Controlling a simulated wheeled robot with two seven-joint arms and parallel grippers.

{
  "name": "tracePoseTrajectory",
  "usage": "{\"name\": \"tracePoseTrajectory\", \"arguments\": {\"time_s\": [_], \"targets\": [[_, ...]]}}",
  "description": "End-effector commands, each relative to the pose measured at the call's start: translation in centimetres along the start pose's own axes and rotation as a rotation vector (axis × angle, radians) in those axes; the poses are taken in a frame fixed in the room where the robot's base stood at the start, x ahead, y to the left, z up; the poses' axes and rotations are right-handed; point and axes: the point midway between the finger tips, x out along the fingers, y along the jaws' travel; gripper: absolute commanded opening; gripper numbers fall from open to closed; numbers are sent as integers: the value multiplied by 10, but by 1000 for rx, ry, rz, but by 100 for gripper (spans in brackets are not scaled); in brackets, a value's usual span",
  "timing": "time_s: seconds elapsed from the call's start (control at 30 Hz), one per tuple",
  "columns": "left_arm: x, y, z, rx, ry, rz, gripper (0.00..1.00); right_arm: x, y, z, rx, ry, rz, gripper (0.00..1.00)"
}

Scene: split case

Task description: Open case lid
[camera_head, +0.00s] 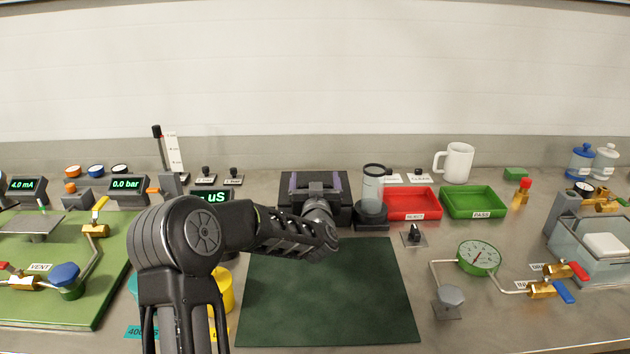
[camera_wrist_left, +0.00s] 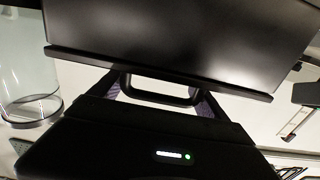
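The black case (camera_head: 287,212) sits at the back middle of the bench, behind the dark green mat. In the left wrist view the case (camera_wrist_left: 165,40) fills the top, with a black loop handle (camera_wrist_left: 160,97) on its near edge. My left gripper (camera_head: 318,187) is at the case, its arm reaching in over the mat. Its two purple-lined fingers are spread apart, one near each end of the handle. Whether they touch the handle I cannot tell. The lid looks shut, though my wrist and gripper hide part of the case. My right gripper is not in view.
A clear cylinder on a black base (camera_head: 372,190) stands close to the case's right side, by the red tray (camera_head: 410,217) and green tray (camera_head: 474,216). The green mat (camera_head: 340,300) is bare. A yellow cylinder (camera_head: 222,290) stands left of it, partly behind my arm.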

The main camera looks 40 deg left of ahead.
Motion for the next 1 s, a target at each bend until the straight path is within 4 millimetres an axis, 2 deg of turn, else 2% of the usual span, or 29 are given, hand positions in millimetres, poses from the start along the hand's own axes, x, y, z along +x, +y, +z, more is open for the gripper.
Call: {"name": "tracePoseTrajectory", "arguments": {"time_s": [0.07,0.9,1.0], "targets": [[0,0,0,0,0,0,80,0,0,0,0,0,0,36],[0,0,0,0,0,0,11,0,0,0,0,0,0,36],[0,0,-1,0,-1,0,10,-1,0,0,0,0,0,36]]}}
